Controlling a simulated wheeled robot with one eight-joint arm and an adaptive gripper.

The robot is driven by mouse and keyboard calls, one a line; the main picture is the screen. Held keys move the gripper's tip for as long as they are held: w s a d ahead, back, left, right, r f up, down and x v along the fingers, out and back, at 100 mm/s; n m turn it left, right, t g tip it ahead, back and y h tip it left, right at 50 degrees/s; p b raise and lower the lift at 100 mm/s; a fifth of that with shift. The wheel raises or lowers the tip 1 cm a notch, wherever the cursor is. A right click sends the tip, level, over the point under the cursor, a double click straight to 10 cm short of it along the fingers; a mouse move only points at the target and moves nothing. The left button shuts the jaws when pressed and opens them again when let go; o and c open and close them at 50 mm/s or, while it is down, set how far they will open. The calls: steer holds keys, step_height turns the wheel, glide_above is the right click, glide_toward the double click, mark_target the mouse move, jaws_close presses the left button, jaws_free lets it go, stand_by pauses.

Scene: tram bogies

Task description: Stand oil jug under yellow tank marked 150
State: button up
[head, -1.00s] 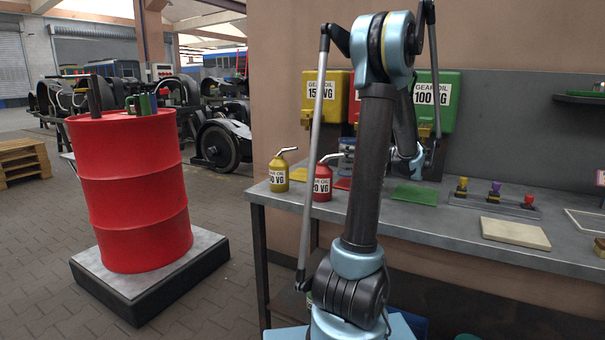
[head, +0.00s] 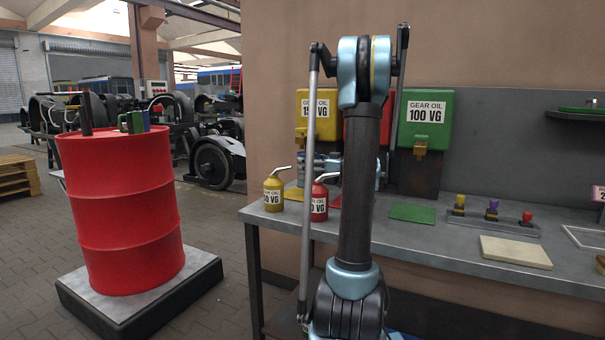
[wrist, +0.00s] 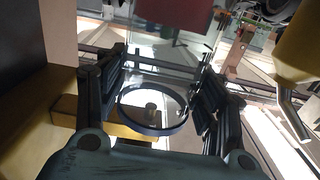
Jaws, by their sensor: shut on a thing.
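The yellow tank (head: 332,128) on the wall reads GEAR OIL, 150 VG; my arm's rod crosses its label. My gripper (wrist: 163,66) is shut on a clear vessel (wrist: 153,108) with a dark round rim, which looks like the oil jug. In the head view my gripper is partly hidden behind my arm, low in front of the yellow and red tanks. I cannot tell whether the vessel touches the bench. A yellow mat (head: 296,193) lies on the bench below the yellow tank.
A yellow oil can (head: 273,194) and a red oil can (head: 319,202) stand near the bench's left end. The yellow can's spout shows close by in the wrist view (wrist: 295,120). A red tank (head: 384,130) and a green 100 VG tank (head: 425,135) hang right.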

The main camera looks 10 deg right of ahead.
steer(key=shift+x, duration=1.2)
steer(key=shift+w+a+f, duration=0.1)
steer(key=shift+a+f, duration=0.05)
steer(key=shift+f, duration=1.6)
steer(key=o, duration=1.2)
steer(key=shift+o, duration=0.2)
steer(key=v, duration=1.2)
